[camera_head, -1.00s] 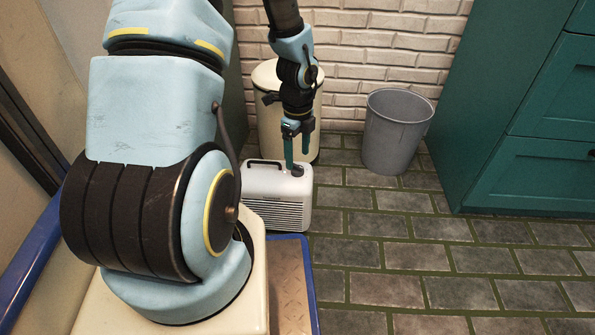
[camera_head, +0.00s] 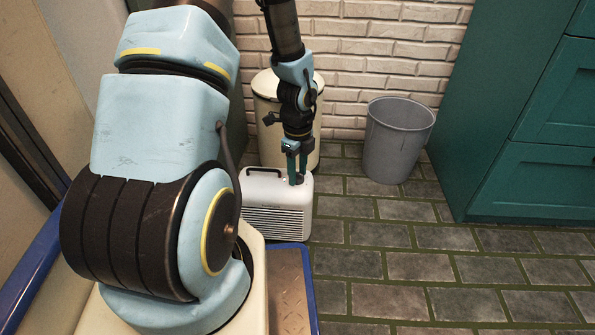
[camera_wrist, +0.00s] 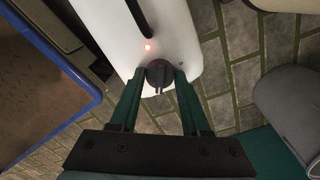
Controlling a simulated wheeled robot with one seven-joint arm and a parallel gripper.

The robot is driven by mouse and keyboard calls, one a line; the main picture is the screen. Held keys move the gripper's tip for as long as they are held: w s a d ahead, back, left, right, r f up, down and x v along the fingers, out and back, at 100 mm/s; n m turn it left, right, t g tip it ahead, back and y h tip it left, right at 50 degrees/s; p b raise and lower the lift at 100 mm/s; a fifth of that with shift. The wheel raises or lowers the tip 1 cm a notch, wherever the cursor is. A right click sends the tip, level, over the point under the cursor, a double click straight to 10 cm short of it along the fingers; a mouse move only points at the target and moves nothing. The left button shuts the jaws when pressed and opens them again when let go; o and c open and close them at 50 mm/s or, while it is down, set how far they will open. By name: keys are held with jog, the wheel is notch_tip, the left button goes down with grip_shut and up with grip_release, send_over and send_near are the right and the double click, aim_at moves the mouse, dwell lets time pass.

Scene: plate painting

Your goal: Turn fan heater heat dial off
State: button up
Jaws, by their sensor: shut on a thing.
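The white fan heater (camera_head: 276,207) stands on the tiled floor, with a grille on its front and a dark handle on top. It also fills the upper middle of the wrist view (camera_wrist: 188,28). Its dark round dial (camera_wrist: 160,73) is on the top, near a small lit red light (camera_wrist: 148,47). My gripper (camera_wrist: 159,80) points down at the heater's top, with its green fingers on both sides of the dial, shut on it. In the head view my gripper (camera_head: 297,180) hides most of the dial.
A cream bin (camera_head: 268,130) stands behind the heater against the white brick wall. A grey waste bin (camera_head: 395,140) stands to the right, before teal cabinets (camera_head: 545,130). The tiled floor in front and to the right is clear.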

grip_shut()
jog(key=shift+s+r+n+p, duration=0.1)
jog(key=shift+n+p, duration=0.2)
jog(key=shift+p, duration=0.15)
jog(key=n+p, duration=0.3)
jog(key=p, duration=0.1)
jog(key=shift+r+n, duration=0.15)
jog(key=shift+n, duration=0.15)
jog(key=n+p, duration=0.5)
jog(key=n, duration=0.1)
jog(key=shift+p, duration=0.35)
jog(key=n+p, duration=0.2)
jog(key=n, duration=0.2)
jog(key=shift+a+p, duration=0.1)
jog(key=shift+p, duration=0.25)
jog(key=n+p, duration=0.2)
jog(key=n, duration=0.1)
jog(key=shift+n, duration=0.3)
jog(key=n+p, duration=0.3)
jog(key=n, duration=0.3)
jog(key=shift+f, duration=0.2)
